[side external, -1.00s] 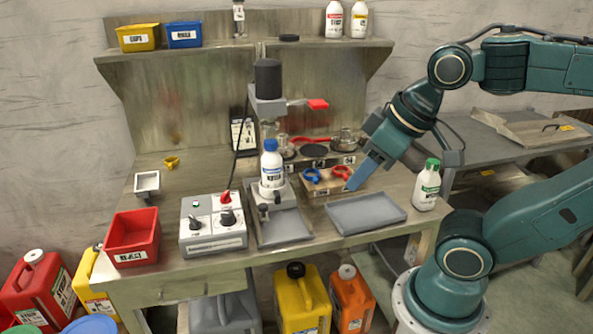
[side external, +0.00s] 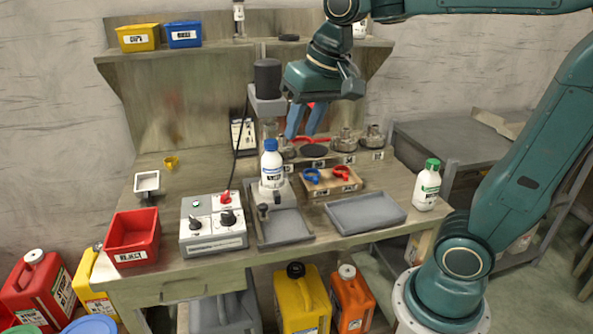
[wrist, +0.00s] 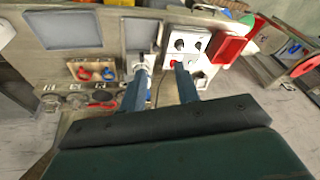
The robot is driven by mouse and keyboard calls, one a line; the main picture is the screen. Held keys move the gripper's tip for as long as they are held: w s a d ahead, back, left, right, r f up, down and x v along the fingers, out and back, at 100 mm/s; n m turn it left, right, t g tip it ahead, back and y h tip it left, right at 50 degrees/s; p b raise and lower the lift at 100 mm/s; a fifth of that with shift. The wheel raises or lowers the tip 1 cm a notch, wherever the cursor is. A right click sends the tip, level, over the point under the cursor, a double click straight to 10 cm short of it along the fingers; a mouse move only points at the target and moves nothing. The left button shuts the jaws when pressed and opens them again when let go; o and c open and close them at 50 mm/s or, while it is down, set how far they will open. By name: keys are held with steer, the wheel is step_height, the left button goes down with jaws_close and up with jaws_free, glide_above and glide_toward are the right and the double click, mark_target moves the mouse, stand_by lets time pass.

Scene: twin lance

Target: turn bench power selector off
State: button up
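The bench power control box (side external: 213,226) is a light grey box on the bench, left of the press stand. On its top are a green indicator (side external: 196,203), a red-handled switch (side external: 225,198) and two black knobs, one at the right (side external: 228,217) and one at the left (side external: 194,221). Which one is the power selector I cannot tell. My gripper (side external: 304,136) is raised above the back of the bench, right of the press column, with its blue fingers apart and empty. In the wrist view the box (wrist: 187,42) shows beyond the fingertips (wrist: 160,65).
The press stand (side external: 268,92) with a blue-capped white bottle (side external: 271,165) stands right of the box. A red reject bin (side external: 133,235) is at its left. A grey tray (side external: 365,214) and a green-capped bottle (side external: 428,186) are at the right. The upper shelf (side external: 225,46) is close behind.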

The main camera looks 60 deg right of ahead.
steer(key=w+d+m+g, duration=0.1)
steer(key=w+m, duration=0.2)
steer(key=w, duration=0.5)
steer(key=m+g, duration=0.3)
steer(key=m, duration=0.4)
glide_above(226, 191)
step_height(226, 191, down, 12)
steer(key=shift+r, duration=0.2)
step_height(226, 191, down, 14)
steer(key=shift+s+r, duration=0.1)
steer(key=shift+c, duration=0.4)
jaws_close()
